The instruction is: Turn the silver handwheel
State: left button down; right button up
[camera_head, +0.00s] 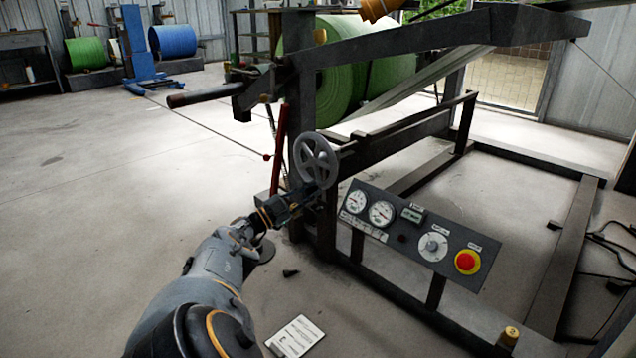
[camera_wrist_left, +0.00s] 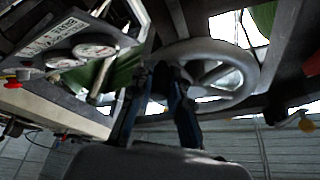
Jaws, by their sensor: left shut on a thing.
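The silver handwheel (camera_head: 316,160) is a spoked wheel mounted upright on the dark machine frame, left of the control panel. It also shows large in the left wrist view (camera_wrist_left: 238,58). My left gripper (camera_head: 318,192) reaches up from below left and is shut on the lower rim of the handwheel. In the left wrist view its two dark fingers (camera_wrist_left: 166,75) meet at the wheel's rim on the near left side. The exact contact is partly hidden by the fingers. My right gripper is not in view.
A grey control panel (camera_head: 410,232) with gauges, a knob and a red button (camera_head: 467,262) stands right of the wheel. A red lever (camera_head: 279,145) is close on its left. A green roll (camera_head: 350,75) hangs behind. The floor at left is mostly clear.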

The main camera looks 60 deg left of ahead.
pick_arm(q)
jog(key=shift+s+a+f+m+g+h+b, duration=0.15)
jog(key=shift+a+m+h+b, duration=0.3)
jog(key=shift+m+b, duration=0.6)
jog(key=shift+s+a+m+g+h+b, duration=0.1)
jog(key=shift+a+m+g+h+b, duration=0.15)
jog(key=shift+a+m+b, duration=0.6)
jog(key=shift+d+b, duration=0.1)
jog(key=shift+b, duration=0.3)
jog(key=c, duration=1.4)
grip_release()
jog(key=shift+o, duration=0.7)
jog(key=shift+d, duration=0.1)
